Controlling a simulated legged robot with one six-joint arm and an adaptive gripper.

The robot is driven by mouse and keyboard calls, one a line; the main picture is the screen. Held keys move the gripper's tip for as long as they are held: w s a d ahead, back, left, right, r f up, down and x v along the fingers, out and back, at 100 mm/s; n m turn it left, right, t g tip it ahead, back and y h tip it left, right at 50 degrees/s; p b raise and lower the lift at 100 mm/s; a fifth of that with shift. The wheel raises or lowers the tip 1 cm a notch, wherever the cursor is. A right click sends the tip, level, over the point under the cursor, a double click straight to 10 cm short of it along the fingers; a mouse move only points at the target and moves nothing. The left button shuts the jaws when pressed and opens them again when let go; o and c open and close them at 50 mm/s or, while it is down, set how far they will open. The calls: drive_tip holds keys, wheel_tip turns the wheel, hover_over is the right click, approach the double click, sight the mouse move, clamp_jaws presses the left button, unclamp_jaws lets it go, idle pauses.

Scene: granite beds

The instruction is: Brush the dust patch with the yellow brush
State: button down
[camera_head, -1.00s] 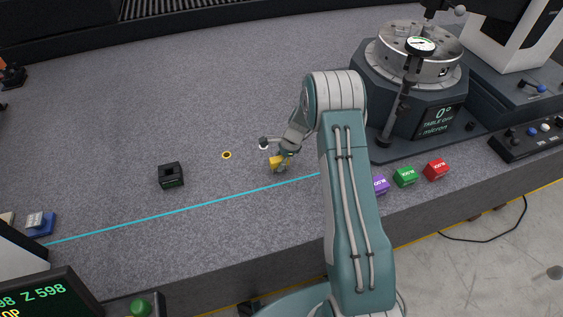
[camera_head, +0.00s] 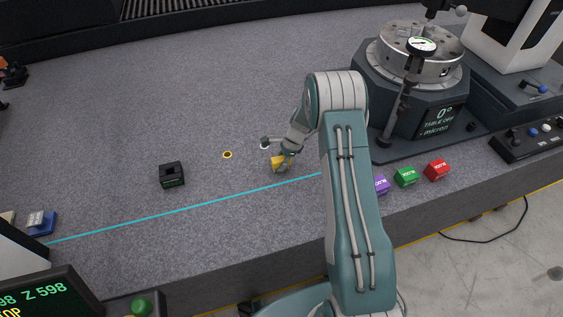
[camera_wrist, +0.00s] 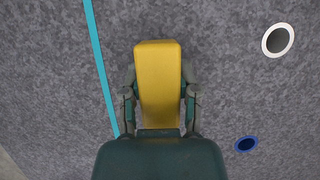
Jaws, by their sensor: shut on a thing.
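My gripper (camera_wrist: 160,102) is shut on the yellow brush (camera_wrist: 158,75), which lies between its two fingers and points away from my palm. In the head view the brush (camera_head: 280,162) shows as a small yellow block low over the grey granite, just beyond the cyan line. I cannot tell whether it touches the surface. A white ring with a grey middle (camera_wrist: 278,40) lies right of the brush in the wrist view. A blue ring (camera_wrist: 246,144) lies lower right there. I cannot make out a dust patch for sure.
A yellow ring (camera_head: 227,155) and a black block-shaped holder (camera_head: 171,175) lie left of my gripper. Purple, green (camera_head: 405,177) and red blocks stand right of my arm, before the rotary table (camera_head: 415,95). The granite at the left is mostly clear.

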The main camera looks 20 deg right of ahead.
drive_tip(key=shift+d, duration=1.05)
drive_tip(key=shift+r, duration=0.15)
drive_tip(key=shift+r, duration=0.85)
